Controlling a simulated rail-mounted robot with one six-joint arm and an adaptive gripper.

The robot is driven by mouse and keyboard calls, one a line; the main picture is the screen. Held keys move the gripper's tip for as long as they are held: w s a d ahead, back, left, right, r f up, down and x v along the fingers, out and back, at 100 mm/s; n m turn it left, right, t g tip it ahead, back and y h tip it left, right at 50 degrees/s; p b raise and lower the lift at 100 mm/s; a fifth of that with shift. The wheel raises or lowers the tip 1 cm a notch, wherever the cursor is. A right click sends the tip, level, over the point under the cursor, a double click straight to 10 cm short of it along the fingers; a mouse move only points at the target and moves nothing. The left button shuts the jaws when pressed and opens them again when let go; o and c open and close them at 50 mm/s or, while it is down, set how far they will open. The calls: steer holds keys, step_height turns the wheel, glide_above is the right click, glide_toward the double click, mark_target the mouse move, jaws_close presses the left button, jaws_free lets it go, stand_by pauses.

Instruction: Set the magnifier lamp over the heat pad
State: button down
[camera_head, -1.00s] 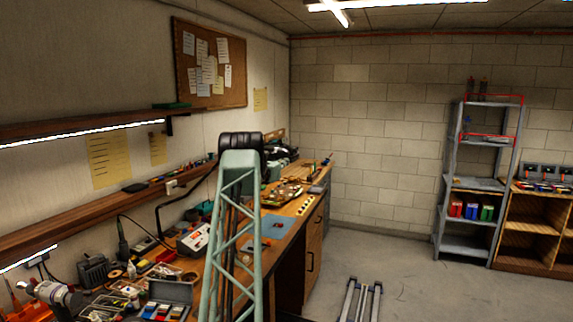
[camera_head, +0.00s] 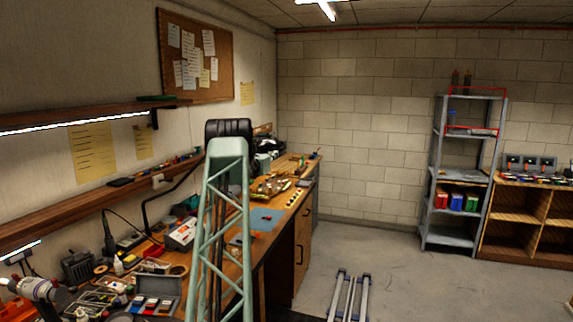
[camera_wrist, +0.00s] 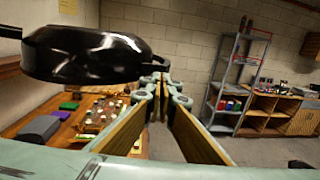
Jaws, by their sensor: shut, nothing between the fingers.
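The magnifier lamp's glossy black round head (camera_wrist: 85,55) fills the upper left of the wrist view, with a thin black arm running off to the left. My gripper (camera_wrist: 159,85) is shut and empty, its fingertips beside the right edge of the lamp head; I cannot tell whether they touch. In the head view, the lamp's black bent arm (camera_head: 161,203) rises from the bench and runs behind my green lattice arm, which hides my gripper there. A flat blue pad (camera_head: 265,218), possibly the heat pad, lies on the bench right of my arm.
The wooden bench (camera_head: 283,222) runs along the left wall, crowded with tools, an open case (camera_head: 156,292) and boxes. A wall shelf (camera_head: 60,222) is above it. A grey metal rack (camera_head: 440,180) stands at the back right. The floor between is mostly clear.

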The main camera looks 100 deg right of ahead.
steer(key=s+a+b, duration=0.3)
steer(key=s+a, duration=0.2)
steer(key=a, duration=0.5)
steer(key=shift+a, duration=0.4)
stand_by(0.9)
